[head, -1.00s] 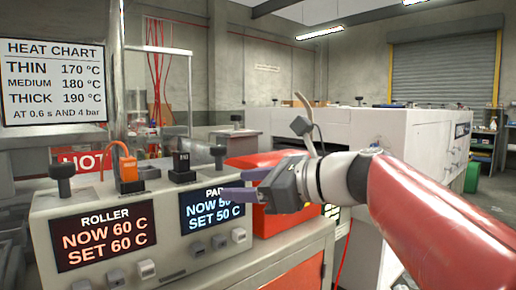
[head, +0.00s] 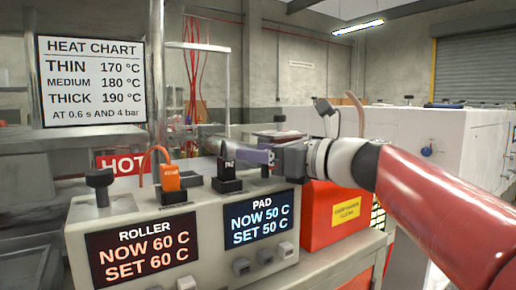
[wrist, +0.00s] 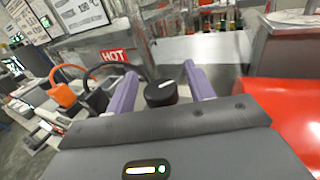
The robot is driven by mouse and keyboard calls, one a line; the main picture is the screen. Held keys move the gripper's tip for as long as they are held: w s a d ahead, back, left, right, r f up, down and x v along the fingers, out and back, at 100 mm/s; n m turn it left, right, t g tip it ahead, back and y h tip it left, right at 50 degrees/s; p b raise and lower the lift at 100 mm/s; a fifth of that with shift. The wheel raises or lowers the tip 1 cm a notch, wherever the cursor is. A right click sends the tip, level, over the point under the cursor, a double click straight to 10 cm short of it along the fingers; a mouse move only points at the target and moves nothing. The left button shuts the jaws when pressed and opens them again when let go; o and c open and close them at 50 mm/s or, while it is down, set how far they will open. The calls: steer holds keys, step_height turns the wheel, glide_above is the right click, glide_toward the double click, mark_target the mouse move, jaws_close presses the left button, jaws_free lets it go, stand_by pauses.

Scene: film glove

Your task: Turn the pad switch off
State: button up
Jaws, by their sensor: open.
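The control box (head: 75,222) has a ROLLER display (head: 143,250) and a PAD display (head: 258,218) reading NOW 50 C, SET 50 C. My gripper (head: 258,155) is above the PAD display in the head view. In the wrist view my gripper (wrist: 160,86) is open, its two purple fingers on either side of a black knob (wrist: 160,94) with a white pointer mark.
A black plug (head: 227,178) stands just left of my gripper. An orange plug (head: 170,182) with a cable and another black knob (head: 99,185) stand further left. A red bin (head: 325,215) is right of the box. A HOT sign (head: 122,164) is behind.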

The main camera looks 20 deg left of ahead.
steer(key=shift+w+a, duration=0.15)
steer(key=shift+a, duration=0.3)
steer(key=shift+c, duration=0.3)
steer(key=c, duration=0.9)
steer(key=shift+n+g, duration=0.4)
steer(key=shift+g, duration=0.2)
steer(key=n+g, duration=0.1)
steer(key=g, duration=0.1)
steer(key=n+g, duration=0.3)
steer(key=g, duration=0.2)
steer(key=shift+s+n+y, duration=0.3)
steer(key=shift+s, duration=0.05)
steer(key=n+g+h, duration=0.1)
steer(key=g, duration=0.1)
steer(key=n+g+h, duration=0.1)
steer(key=n+g, duration=0.2)
steer(key=g, duration=0.2)
steer(key=shift+s+d+n+h, duration=0.1)
steer(key=shift+s+n+h, duration=0.3)
steer(key=shift+g, duration=0.4)
